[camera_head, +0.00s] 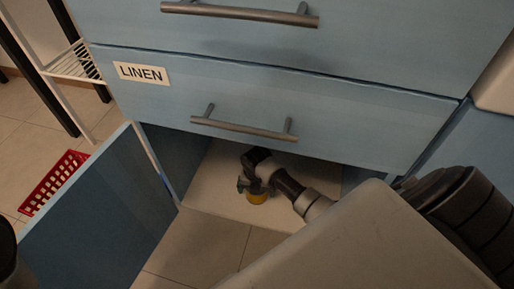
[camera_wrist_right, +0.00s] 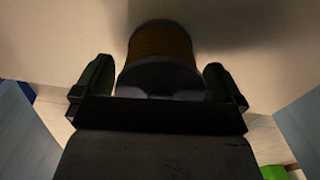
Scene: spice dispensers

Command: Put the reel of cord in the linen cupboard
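The reel of cord (camera_head: 257,198), yellow-orange, is on the pale floor of the open cupboard (camera_head: 213,200) under the drawer labelled LINEN. My right gripper (camera_head: 257,187) reaches into this cupboard at the reel. In the right wrist view the reel (camera_wrist_right: 160,45) lies between the two spread fingers of the gripper (camera_wrist_right: 158,80), with a gap showing on each side. The gripper looks open around it. Part of the reel is hidden by the gripper in the head view. My left gripper is out of view.
The blue cupboard door (camera_head: 100,215) stands open at the left. The LINEN drawer (camera_head: 330,105), with a bar handle (camera_head: 243,128), is shut above the opening. A red basket (camera_head: 55,182) and a white rack (camera_head: 75,62) are at the left.

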